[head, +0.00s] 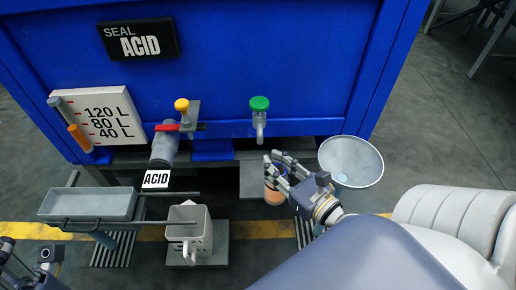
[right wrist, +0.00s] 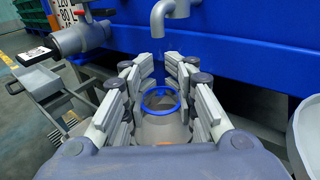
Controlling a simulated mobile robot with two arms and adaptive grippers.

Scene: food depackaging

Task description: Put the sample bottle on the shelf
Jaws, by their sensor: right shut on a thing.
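The sample bottle (head: 274,195) has an orange-brown body in the head view. Its blue ring top (right wrist: 162,92) and pale body show between the fingers in the right wrist view. My right gripper (head: 277,171) is shut on it and holds it upright, just in front of and below the green-knobbed tap (head: 259,118). A flat grey plate (head: 252,181) lies behind and left of the bottle. I cannot tell whether this plate is the shelf. My left gripper (head: 22,262) shows only partly at the lower left corner, away from the bottle; its jaws are unclear.
A blue tank (head: 225,70) fills the back. A wide pale funnel (head: 350,160) stands right of my right gripper. A square pale jug (head: 189,232) stands on a grey base at the front. A grey tray (head: 90,204) and an acid valve (head: 164,148) are at left.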

